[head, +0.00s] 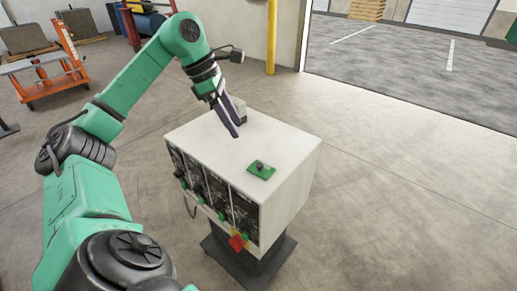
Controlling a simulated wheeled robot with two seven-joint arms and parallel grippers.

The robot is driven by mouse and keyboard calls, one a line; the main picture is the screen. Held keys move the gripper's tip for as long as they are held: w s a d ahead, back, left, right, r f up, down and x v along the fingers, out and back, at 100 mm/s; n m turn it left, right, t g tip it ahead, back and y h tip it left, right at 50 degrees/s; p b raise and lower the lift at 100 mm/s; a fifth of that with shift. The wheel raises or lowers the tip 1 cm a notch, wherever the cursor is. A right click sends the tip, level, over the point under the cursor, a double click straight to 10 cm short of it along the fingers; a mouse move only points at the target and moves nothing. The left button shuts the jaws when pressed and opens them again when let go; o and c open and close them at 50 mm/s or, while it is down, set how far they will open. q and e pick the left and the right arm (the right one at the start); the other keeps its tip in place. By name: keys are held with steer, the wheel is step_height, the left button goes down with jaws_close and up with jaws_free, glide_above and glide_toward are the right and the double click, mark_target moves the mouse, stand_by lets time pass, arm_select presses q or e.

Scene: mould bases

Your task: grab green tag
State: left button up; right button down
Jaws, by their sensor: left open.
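The green tag (262,170) is a small flat green piece with a dark knob on it. It lies on the white top of the control box (203,150), near the front right edge. My left gripper (238,130) is open above the box top, behind and to the left of the tag. Its fingers point down and it is apart from the tag. I see nothing between the fingers. My right gripper is not in view.
The box front carries dark panels with green knobs and a red switch (237,243). A dark base (248,268) stands below. An orange cart (50,70) is at the back left, and a yellow post (271,38) stands behind. The floor to the right is clear.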

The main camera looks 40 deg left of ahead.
arm_select(q)
steer(key=w+a+f, duration=0.1)
steer(key=f, duration=0.1)
steer(key=b, duration=0.3)
glide_toward(258, 164)
steer(key=d+f, duration=0.1)
steer(key=shift+s+d+f, duration=0.15)
steer(key=shift+d+f, duration=0.3)
steer(key=shift+f, duration=0.3)
steer(key=f, duration=0.1)
steer(key=w+f, duration=0.1)
steer(key=f, duration=0.1)
steer(key=shift+w+a, duration=0.25)
steer(key=shift+w, duration=0.1)
steer(key=x, duration=0.2)
steer(key=shift+d+f, duration=0.25)
steer(key=shift+f, duration=0.05)
steer(key=shift+d+f, duration=0.2)
steer(key=shift+w+a, duration=0.1)
jaws_close()
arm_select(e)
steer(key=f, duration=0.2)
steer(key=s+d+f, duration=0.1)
